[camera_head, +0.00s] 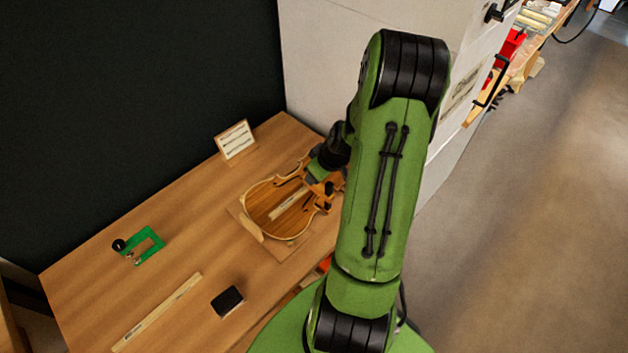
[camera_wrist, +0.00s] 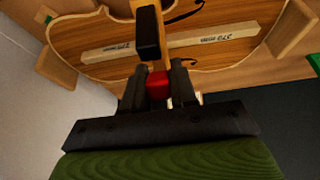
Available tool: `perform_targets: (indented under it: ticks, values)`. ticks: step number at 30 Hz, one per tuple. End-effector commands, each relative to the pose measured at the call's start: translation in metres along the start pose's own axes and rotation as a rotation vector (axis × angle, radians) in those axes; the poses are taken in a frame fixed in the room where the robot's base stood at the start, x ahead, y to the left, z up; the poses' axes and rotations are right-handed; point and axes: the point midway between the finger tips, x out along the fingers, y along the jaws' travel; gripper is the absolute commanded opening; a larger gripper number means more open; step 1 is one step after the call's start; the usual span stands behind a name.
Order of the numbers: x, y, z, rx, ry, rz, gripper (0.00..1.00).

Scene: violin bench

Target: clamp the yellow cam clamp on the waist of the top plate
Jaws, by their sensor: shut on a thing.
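The top plate (camera_head: 262,208) is a violin-shaped wooden plate lying on a board on the bench. It also fills the upper part of the wrist view (camera_wrist: 100,40), with dark f-holes. My gripper (camera_wrist: 158,88) is shut on the yellow cam clamp (camera_wrist: 167,50), a yellowish bar with a black block and a red part between my fingers. In the head view my gripper (camera_head: 318,172) is over the right side of the plate, largely hidden by my arm. The clamp overlaps the plate's edge near the waist. I cannot tell whether its jaws touch the plate.
A marked wooden strip (camera_wrist: 205,38) lies on the plate. Wooden blocks (camera_wrist: 57,68) stand at its edge. A green clamp (camera_head: 150,245), a black block (camera_head: 228,301), a long strip (camera_head: 157,312) and a framed card (camera_head: 235,140) are on the bench (camera_head: 190,215).

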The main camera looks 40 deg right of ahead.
Motion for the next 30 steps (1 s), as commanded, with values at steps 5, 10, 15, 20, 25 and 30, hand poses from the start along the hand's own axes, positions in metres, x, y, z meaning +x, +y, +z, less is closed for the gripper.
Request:
perform_targets:
  ticks: [5,10,15,20,25,30]
  values:
    - [0.0069,0.0009,0.0087,0.003,0.105,0.003,0.0]
    - [0.0058,0.0006,0.0107,0.002,0.17,0.001,0.0]
    - [0.0041,0.0001,0.0109,0.001,0.202,0.0,0.0]
    - [0.0028,0.0,0.0107,0.001,0.21,-0.001,0.0]
    - [0.0024,0.0,0.0105,0.001,0.209,-0.001,0.0]
    - [0.0024,0.0,0.0104,0.001,0.209,-0.001,0.38]
